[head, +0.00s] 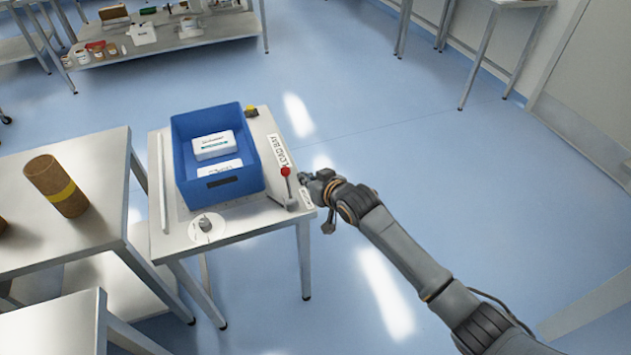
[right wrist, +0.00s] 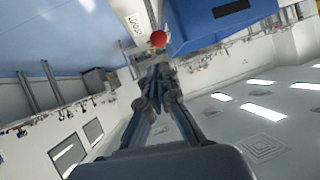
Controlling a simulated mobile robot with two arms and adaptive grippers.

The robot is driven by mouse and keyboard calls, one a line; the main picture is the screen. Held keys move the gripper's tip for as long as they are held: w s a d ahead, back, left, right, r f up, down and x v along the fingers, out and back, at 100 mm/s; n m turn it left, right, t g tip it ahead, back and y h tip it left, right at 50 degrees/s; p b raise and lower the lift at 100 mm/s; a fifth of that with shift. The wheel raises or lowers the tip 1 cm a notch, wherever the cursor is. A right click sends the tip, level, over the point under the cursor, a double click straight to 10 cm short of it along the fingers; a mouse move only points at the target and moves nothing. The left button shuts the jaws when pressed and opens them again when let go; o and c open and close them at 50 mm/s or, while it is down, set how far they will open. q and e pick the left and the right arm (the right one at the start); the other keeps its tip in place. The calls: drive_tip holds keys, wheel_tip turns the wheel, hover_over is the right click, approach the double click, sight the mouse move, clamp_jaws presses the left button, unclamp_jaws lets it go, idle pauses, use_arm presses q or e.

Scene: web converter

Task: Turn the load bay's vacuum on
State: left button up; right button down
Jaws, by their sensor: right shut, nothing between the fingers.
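The load bay (head: 277,148) is a small metal table with a "LOAD BAY" label along its right side. A lever with a red ball knob (head: 286,171) stands at its front right corner, beside a small label that I cannot read. The red knob also shows in the right wrist view (right wrist: 158,39), just beyond my fingertips. My right gripper (head: 318,186) is shut and empty, just right of the lever, at the table's right edge; I see no clear contact. A grey knob (head: 205,223) sits on a round white plate at the front. Which control is the vacuum's, I cannot read. My left gripper is out of view.
A blue bin (head: 222,187) holding white packs (head: 213,146) covers most of the load bay. A small yellow-topped device (head: 251,111) sits behind it. A table with a brown roll (head: 56,186) stands left. The floor to the right is clear.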

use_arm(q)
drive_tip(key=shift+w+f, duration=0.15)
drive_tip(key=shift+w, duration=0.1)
use_arm(e)
drive_tip(key=v, duration=0.5)
drive_tip(key=shift+s+r, duration=0.1)
drive_tip(key=shift+r, duration=0.15)
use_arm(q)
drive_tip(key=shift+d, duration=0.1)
use_arm(e)
drive_tip(key=shift+d, duration=0.1)
